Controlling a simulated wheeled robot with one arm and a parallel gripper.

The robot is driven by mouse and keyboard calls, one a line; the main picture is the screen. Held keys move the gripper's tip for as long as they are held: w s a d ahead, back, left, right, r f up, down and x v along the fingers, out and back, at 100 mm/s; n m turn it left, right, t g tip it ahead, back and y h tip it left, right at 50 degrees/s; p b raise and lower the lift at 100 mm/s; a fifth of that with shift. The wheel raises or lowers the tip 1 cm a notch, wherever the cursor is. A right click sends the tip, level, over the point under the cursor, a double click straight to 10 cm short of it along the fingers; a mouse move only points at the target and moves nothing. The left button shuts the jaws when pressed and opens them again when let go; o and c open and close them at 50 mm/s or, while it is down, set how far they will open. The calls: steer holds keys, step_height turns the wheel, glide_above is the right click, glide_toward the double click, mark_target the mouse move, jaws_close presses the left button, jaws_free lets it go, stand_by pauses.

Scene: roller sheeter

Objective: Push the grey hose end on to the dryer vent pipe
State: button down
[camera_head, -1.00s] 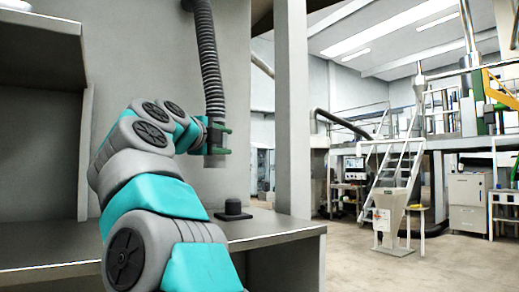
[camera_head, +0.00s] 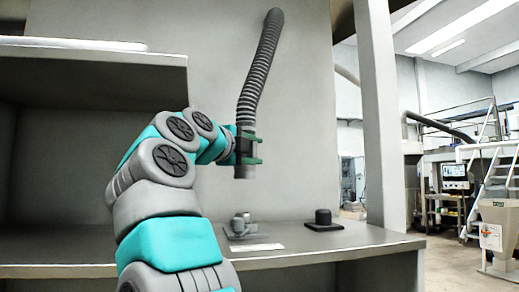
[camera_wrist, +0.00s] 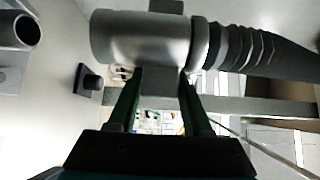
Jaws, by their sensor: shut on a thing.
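The grey ribbed hose (camera_head: 258,75) hangs from high on the wall panel. Its smooth grey end (camera_head: 244,172) points down, open end lowest. My gripper (camera_head: 247,148) is shut on this end, well above the bench. In the wrist view the hose end (camera_wrist: 140,38) lies across the picture, with my gripper's green fingers (camera_wrist: 160,82) on a small block on its side. A short grey pipe (camera_head: 240,224), which looks like the vent pipe, stands on the bench below. Its open mouth (camera_wrist: 27,31) shows at the wrist view's top left, apart from the hose end.
A black knob on a square base (camera_head: 323,218) sits on the bench (camera_head: 370,236) right of the pipe. A white label (camera_head: 257,247) lies in front of the pipe. A grey shelf (camera_head: 85,58) juts out at the left, and a post (camera_head: 380,110) stands at the right.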

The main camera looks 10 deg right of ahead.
steer(key=shift+a+f, duration=0.2)
steer(key=shift+f, duration=0.45)
step_height(320, 180, down, 6)
steer(key=b, duration=0.2)
steer(key=shift+b, duration=0.3)
steer(key=shift+f+p, duration=0.1)
steer(key=shift+p, duration=0.25)
stand_by(0.6)
steer(key=shift+f+b, duration=0.85)
steer(key=shift+f, duration=0.65)
stand_by(0.9)
steer(key=shift+r, duration=0.1)
